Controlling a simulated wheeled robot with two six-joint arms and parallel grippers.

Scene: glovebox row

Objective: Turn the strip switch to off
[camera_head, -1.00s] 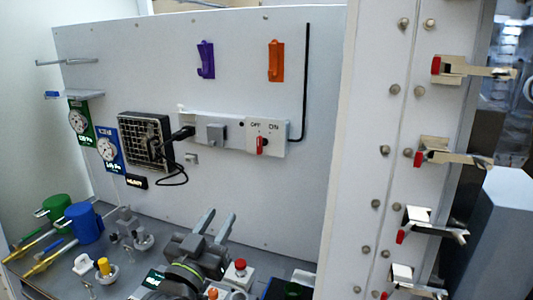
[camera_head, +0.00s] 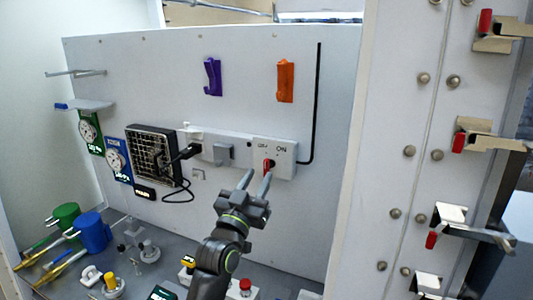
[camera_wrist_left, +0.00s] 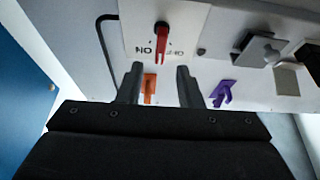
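The strip switch is a small red lever (camera_head: 268,166) on the white end box (camera_head: 287,158) of the power strip, below printed OFF and ON. It also shows in the left wrist view as the red lever (camera_wrist_left: 162,42), with the lettering upside down. The lever lies roughly upright; I cannot tell which setting it marks. My left gripper (camera_head: 257,176) is open, its fingers apart and pointing up at the switch, just in front of and below it. In the left wrist view the open fingers (camera_wrist_left: 160,68) are empty, with the lever ahead between them. My right gripper is not in view.
A black plug (camera_head: 189,151) and a grey block (camera_head: 218,154) sit on the strip left of the switch. Purple (camera_head: 212,77) and orange (camera_head: 285,81) hooks are above. A white pillar with latches (camera_head: 395,150) stands right. Valves and small fittings crowd the bench below.

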